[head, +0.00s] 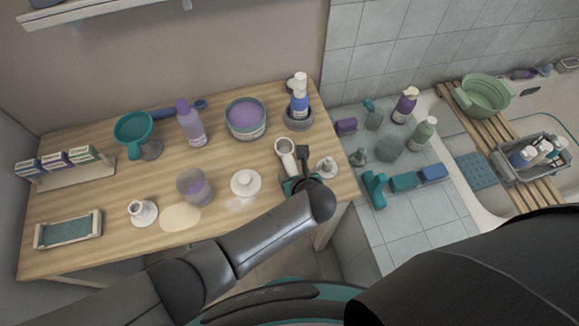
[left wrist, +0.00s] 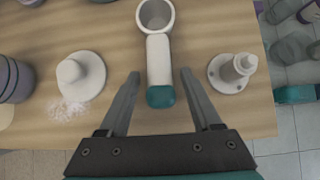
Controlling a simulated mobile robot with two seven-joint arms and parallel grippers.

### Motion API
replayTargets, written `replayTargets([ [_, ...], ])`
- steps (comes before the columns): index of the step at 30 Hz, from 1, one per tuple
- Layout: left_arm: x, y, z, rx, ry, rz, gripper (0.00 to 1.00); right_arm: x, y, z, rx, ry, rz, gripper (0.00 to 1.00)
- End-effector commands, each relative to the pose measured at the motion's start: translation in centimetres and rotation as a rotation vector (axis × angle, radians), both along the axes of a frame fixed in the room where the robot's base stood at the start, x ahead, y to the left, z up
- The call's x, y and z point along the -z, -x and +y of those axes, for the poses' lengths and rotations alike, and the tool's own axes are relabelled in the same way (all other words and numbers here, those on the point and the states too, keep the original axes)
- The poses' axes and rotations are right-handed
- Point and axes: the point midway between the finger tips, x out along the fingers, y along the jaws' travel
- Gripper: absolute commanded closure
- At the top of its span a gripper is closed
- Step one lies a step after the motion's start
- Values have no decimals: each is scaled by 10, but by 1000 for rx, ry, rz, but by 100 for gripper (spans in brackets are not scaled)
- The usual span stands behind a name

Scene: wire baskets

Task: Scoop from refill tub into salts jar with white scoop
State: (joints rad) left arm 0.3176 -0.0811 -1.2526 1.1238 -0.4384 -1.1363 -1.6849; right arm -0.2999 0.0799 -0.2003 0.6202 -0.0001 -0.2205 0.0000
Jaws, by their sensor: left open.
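The white scoop (head: 286,150) lies on the wooden table, its round bowl pointing away from me. In the left wrist view the scoop (left wrist: 158,58) has a teal handle end. My left gripper (head: 295,172) is open. Its fingers (left wrist: 160,78) stand on either side of the handle, apart from it. The refill tub (head: 246,132), with purple salts, stands behind and left of the scoop. The salts jar (head: 195,190), clear with some purple inside, stands at front left. A white lid (head: 245,183) lies between jar and scoop. My right gripper is not seen.
A small white stopper-like piece (head: 326,167) stands right of my left gripper. A teal funnel (head: 134,128), a purple bottle (head: 191,125) and a blue bottle (head: 299,100) stand at the back. White grains lie near the lid; a pale patch (head: 180,218) lies by the jar.

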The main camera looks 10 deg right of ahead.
Motion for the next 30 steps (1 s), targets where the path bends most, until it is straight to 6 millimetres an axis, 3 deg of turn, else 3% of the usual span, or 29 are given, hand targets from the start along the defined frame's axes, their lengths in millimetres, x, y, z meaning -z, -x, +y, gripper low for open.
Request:
replayTargets([
  [30,1,-1,0,1,1,0,35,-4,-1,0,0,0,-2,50],
])
